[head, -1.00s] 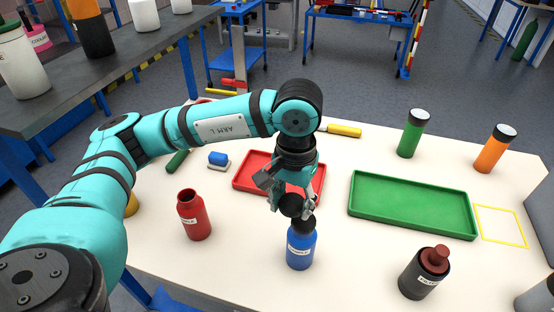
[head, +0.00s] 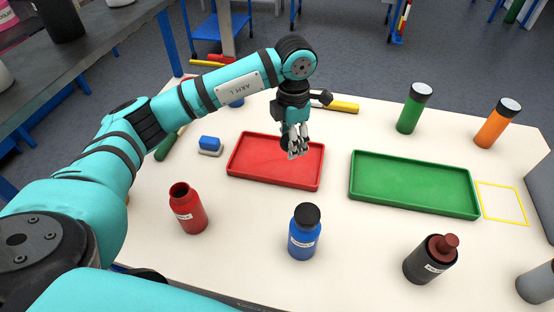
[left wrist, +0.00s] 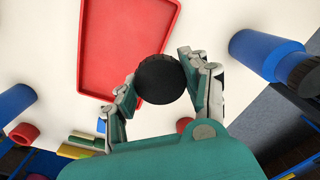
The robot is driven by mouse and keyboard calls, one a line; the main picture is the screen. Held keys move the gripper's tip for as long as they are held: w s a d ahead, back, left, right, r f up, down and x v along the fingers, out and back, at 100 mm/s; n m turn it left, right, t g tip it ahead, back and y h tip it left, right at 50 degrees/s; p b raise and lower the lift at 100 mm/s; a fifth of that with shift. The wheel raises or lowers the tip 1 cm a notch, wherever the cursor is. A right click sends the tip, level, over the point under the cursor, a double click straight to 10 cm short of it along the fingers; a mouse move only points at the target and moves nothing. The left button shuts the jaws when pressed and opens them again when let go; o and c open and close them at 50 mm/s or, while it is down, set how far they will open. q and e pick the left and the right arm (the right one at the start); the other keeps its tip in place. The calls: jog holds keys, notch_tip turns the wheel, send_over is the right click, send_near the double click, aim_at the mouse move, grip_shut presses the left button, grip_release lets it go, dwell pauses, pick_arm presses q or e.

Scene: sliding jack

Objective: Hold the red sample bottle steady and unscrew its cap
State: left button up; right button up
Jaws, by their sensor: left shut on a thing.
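The red sample bottle (head: 188,209) stands upright on the table at the left with its dark mouth open and no cap on it. My left gripper (head: 294,150) is over the red tray (head: 275,183), well apart from the bottle. It is shut on a round black cap (left wrist: 160,79), which shows between its fingers in the left wrist view. In the head view the fingers mostly hide this cap. My right gripper is not in view.
A blue bottle with a black cap (head: 304,233) stands right of the red bottle. A dark bottle (head: 428,261), a green tray (head: 413,184), green (head: 411,112) and orange (head: 495,126) bottles stand further right. A blue-topped block (head: 210,145) lies left of the red tray.

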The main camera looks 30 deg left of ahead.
pick_arm(q)
notch_tip(320, 180, down, 3)
jog(key=w+a+n, duration=0.2)
jog(key=w+n, duration=0.1)
jog(key=n, duration=0.7)
jog(key=n+p, duration=0.1)
jog(key=n, duration=0.4)
send_over(285, 169)
notch_tip(285, 169, down, 8)
jog(key=shift+s+r, duration=0.1)
jog(key=shift+r, duration=0.1)
notch_tip(285, 169, down, 4)
jog(key=shift+r+p, duration=0.2)
jog(key=shift+p, duration=0.25)
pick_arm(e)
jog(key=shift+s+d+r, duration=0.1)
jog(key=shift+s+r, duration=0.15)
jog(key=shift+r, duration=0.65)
pick_arm(q)
jog(key=shift+f, duration=0.1)
